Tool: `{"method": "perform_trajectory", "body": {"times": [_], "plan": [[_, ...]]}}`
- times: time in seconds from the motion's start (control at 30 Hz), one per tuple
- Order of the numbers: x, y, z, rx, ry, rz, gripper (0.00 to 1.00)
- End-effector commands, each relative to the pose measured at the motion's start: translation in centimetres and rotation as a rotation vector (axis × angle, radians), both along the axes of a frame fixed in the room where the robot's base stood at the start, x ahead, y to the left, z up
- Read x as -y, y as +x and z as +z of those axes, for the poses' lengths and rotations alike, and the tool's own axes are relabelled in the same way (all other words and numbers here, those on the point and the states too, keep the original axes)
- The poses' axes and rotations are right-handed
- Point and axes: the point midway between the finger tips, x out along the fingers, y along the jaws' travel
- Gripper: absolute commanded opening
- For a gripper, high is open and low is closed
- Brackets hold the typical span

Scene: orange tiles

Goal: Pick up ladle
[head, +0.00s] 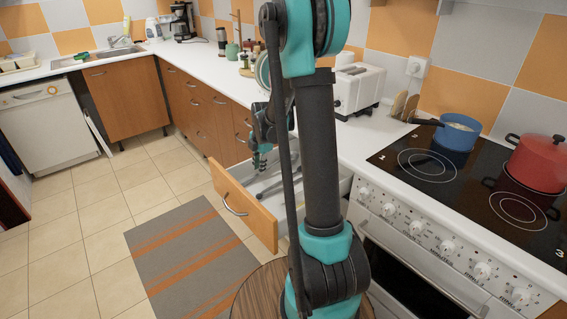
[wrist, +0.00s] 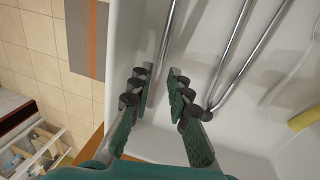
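My gripper (head: 259,161) is over the open drawer in the head view. In the wrist view my gripper (wrist: 159,88) is open, its green-padded fingers apart. A thin metal handle (wrist: 169,40) runs in line with the gap between the fingertips; whether it is between them or below them I cannot tell. More metal rods (wrist: 233,45) lie to the right, close to the right finger. No ladle bowl shows, so I cannot tell which handle is the ladle's. The utensils (head: 268,187) look small and grey in the head view, partly hidden by my arm.
The drawer (head: 246,208) stands pulled out with a wooden front and white inside. A yellow object (wrist: 305,119) lies at its right in the wrist view. The stove with a blue pot (head: 456,134) and a red pot (head: 538,163) is to the right. The tiled floor (head: 90,220) is open at left.

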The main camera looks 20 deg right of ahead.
Motion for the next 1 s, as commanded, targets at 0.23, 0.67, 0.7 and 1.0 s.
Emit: {"method": "perform_trajectory", "body": {"times": [0.23,0.67,0.7,1.0], "plan": [[-0.2,0.5,-3.1,0.0,0.0,0.0,0.18],[-0.2,0.6,-3.8,0.0,0.0,0.0,0.09],[-0.3,0.6,-3.8,0.0,0.0,0.0,0.04],[-0.2,0.6,-3.8,0.0,0.0,0.0,0.0]]}}
